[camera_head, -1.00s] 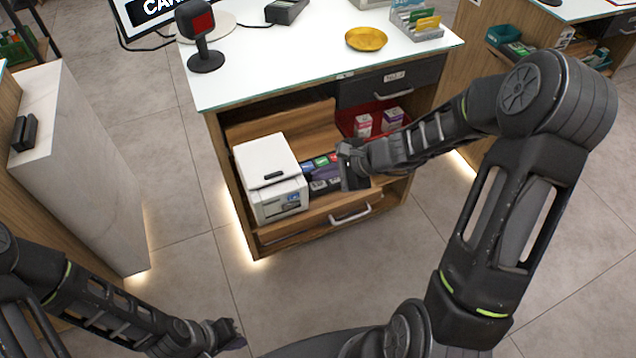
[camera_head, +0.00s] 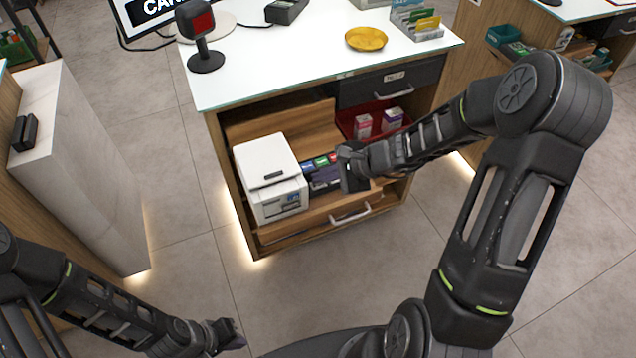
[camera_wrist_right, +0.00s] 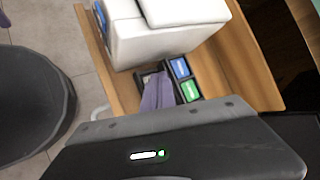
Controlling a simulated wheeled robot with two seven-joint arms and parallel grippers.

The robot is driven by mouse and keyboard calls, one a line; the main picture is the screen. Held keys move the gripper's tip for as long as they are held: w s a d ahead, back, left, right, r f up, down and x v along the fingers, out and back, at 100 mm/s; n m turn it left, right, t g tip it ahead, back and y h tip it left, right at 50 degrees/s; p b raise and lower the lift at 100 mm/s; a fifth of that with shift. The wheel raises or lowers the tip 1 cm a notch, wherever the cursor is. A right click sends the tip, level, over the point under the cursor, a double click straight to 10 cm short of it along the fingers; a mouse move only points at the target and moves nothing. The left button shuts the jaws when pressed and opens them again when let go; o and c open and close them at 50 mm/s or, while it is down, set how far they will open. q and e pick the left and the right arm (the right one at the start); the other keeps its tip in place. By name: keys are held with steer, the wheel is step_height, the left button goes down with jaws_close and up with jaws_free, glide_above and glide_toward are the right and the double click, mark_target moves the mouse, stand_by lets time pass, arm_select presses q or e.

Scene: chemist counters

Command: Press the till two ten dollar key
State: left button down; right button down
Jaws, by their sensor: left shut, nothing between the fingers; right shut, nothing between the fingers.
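The till (camera_head: 313,168) is a low dark unit on the shelf, just right of the white printer. A blue key (camera_head: 307,167), a green key (camera_head: 321,161) and a red key (camera_head: 332,157) show along its back. The right wrist view shows the blue key (camera_wrist_right: 180,67) and green key (camera_wrist_right: 190,91); their labels are too small to read. My right gripper (camera_head: 322,180) is shut and empty, its purplish fingers over the till's front part and hiding some of it. I cannot tell whether they touch it. My left gripper (camera_head: 238,340) is shut and empty, low over the floor.
The white printer (camera_head: 268,178) stands close left of the till. A red tray (camera_head: 350,118) with small boxes lies behind to the right. The white counter top (camera_head: 290,65) overhangs the shelf, with a dark drawer (camera_head: 365,90) below it. A drawer handle (camera_head: 350,215) sits in front.

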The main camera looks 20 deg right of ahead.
mark_target(322, 185)
steer(key=shift+f, duration=0.4)
stand_by(0.5)
steer(key=shift+r, duration=3.35)
steer(key=shift+w, duration=0.1)
